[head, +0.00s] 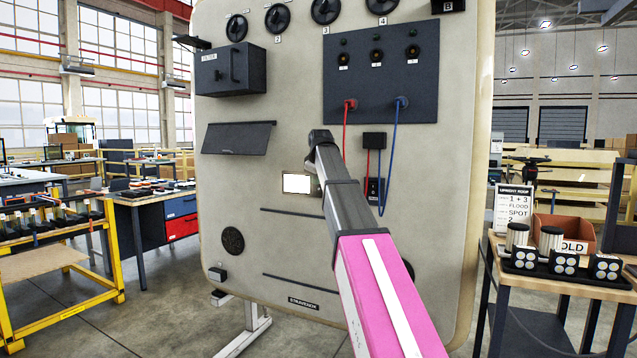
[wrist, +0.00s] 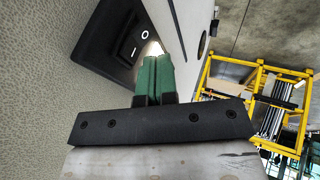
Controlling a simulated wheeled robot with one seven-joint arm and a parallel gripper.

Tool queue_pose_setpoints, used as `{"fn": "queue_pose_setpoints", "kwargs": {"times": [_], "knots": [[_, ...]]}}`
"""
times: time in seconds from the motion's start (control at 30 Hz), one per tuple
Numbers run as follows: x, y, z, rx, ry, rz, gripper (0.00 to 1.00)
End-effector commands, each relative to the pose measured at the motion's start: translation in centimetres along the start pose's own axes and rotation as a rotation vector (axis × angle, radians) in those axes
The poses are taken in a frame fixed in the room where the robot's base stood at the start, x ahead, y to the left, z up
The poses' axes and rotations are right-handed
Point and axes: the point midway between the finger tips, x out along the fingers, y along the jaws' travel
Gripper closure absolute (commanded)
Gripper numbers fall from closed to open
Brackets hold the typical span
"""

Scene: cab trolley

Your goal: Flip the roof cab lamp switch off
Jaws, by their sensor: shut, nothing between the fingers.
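A black rocker switch (wrist: 131,43) with white O and I marks sits in a dark housing in the wrist view. My gripper (wrist: 154,62) has its two green fingers shut together, with nothing between them. The fingertips are just beside the switch, low and right of it in the picture; I cannot tell whether they touch. A bright, lit patch (wrist: 153,47) shows behind the fingertips. In the head view a lit white rectangle (head: 297,183) glows on the upright beige roof panel (head: 260,180), left of my arm. My gripper and the switch are hidden there behind my arm.
The panel carries a black filter box (head: 230,70), a sloping dark flap (head: 238,138), and a dark plate (head: 380,70) with red and blue cables. A wooden table (head: 570,285) with lamps stands at right. A yellow-framed trolley (head: 60,315) stands at left.

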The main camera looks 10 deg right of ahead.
Motion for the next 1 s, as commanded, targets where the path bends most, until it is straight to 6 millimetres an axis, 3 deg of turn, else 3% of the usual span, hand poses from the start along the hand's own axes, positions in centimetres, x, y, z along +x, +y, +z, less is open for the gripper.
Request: {"fn": "queue_pose_setpoints", "kwargs": {"times": [0.07, 0.3, 0.5, 0.7, 1.0], "knots": [[-1.0, -0.7, -0.5, -0.001, 0.0, 0.001, 1.0], [-6.1, -0.2, -0.5, 0.0, 0.001, 0.001, 1.0], [-9.1, 0.1, -0.5, 0.0, 0.0, 0.0, 1.0], [-10.4, 0.1, -0.5, 0.0, 0.0, -0.001, 1.0], [-10.6, 0.1, -0.5, 0.0, -0.001, -0.001, 1.0]]}}
